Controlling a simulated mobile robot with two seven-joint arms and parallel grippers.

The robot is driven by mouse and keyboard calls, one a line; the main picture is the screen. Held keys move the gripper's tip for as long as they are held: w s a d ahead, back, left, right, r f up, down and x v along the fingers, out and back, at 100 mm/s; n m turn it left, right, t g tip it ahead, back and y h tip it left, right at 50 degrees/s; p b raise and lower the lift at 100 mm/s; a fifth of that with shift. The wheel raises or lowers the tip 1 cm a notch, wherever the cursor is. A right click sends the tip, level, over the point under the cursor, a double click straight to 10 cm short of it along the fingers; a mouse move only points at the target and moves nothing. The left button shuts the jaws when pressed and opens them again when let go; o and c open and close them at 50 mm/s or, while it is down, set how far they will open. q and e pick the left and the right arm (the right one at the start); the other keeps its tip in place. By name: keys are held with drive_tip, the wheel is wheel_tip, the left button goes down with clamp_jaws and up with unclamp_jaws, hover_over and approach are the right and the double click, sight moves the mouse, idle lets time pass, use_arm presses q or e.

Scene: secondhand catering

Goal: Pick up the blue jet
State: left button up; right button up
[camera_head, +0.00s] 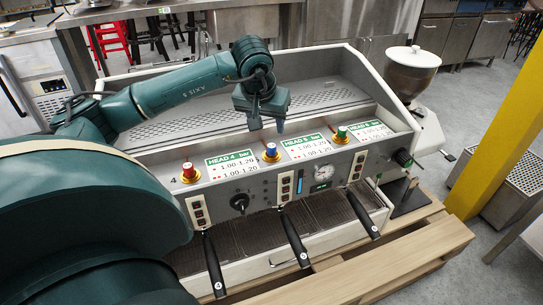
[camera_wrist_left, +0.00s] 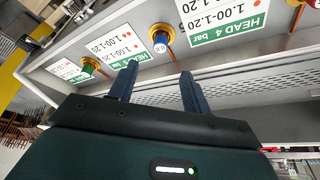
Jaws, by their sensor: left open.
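The blue jet (camera_head: 271,148) is a small blue-capped piece on a brass-coloured base. It stands on the top ledge of the espresso machine (camera_head: 110,165), between a red-capped jet (camera_head: 187,168) and a green-capped jet (camera_head: 342,131). In the left wrist view the blue jet (camera_wrist_left: 160,42) shows beyond the fingertips, roughly in line with the gap between them. My left gripper (camera_head: 266,124) is open and empty, above and behind the blue jet and apart from it. My right gripper is in neither view.
Printed cards (camera_head: 306,147) lie beside the jets on the ledge. Black-handled portafilters (camera_head: 294,240) stick out at the front. A grinder with a hopper (camera_head: 411,72) stands at the right. A yellow post (camera_head: 497,150) is further right. The machine's top tray is empty behind the ledge.

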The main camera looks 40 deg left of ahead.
sight(272, 145)
use_arm(q)
drive_tip(key=b+x, duration=0.1)
drive_tip(key=x, duration=0.8)
drive_tip(key=shift+f, duration=0.15)
drive_tip(key=shift+c, duration=0.2)
clamp_jaws()
